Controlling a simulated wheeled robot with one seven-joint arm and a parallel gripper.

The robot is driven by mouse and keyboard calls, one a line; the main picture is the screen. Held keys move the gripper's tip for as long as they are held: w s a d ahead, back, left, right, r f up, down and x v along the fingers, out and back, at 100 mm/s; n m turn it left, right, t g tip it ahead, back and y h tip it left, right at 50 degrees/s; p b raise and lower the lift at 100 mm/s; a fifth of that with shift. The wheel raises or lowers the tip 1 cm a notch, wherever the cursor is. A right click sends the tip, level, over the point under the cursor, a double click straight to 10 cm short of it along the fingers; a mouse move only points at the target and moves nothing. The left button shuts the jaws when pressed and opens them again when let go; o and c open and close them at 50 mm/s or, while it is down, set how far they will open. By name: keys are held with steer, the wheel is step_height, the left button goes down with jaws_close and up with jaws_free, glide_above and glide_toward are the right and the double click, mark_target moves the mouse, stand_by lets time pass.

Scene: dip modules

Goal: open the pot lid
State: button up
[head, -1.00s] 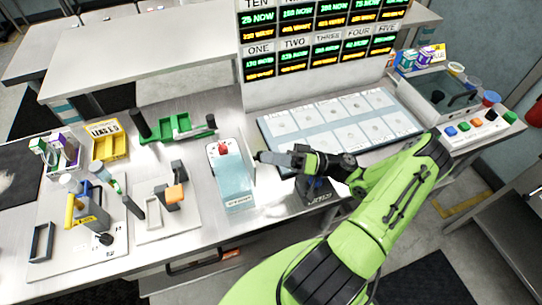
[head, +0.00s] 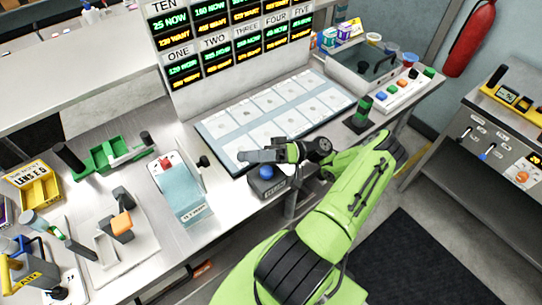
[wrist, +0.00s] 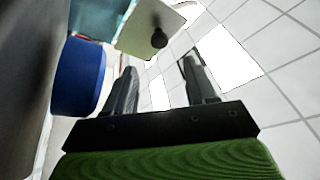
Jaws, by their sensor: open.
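No thing in view is plainly marked as the pot. A light blue box (head: 183,192) with a red knob (head: 166,163) stands on the bench left of my gripper. A black knob (head: 203,161) shows at its right side; in the wrist view a black knob (wrist: 159,39) sits on a cream plate (wrist: 140,28) ahead of the fingers. My gripper (head: 246,157) is open, its fingers empty and pointing left toward this box, apart from it. The fingers (wrist: 160,68) also show in the wrist view. I cannot tell whether the cream plate is the lid.
A dark box (head: 270,190) with a blue round top (head: 266,172) stands just below my gripper; the blue top is close by the left finger in the wrist view (wrist: 78,78). A tiled panel (head: 222,124) lies behind. A green-banded post (head: 359,110) stands to the right.

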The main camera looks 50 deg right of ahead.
steer(key=b+v, duration=0.1)
steer(key=v, duration=0.5)
steer(key=shift+f+b, duration=0.1)
steer(key=shift+b, duration=0.25)
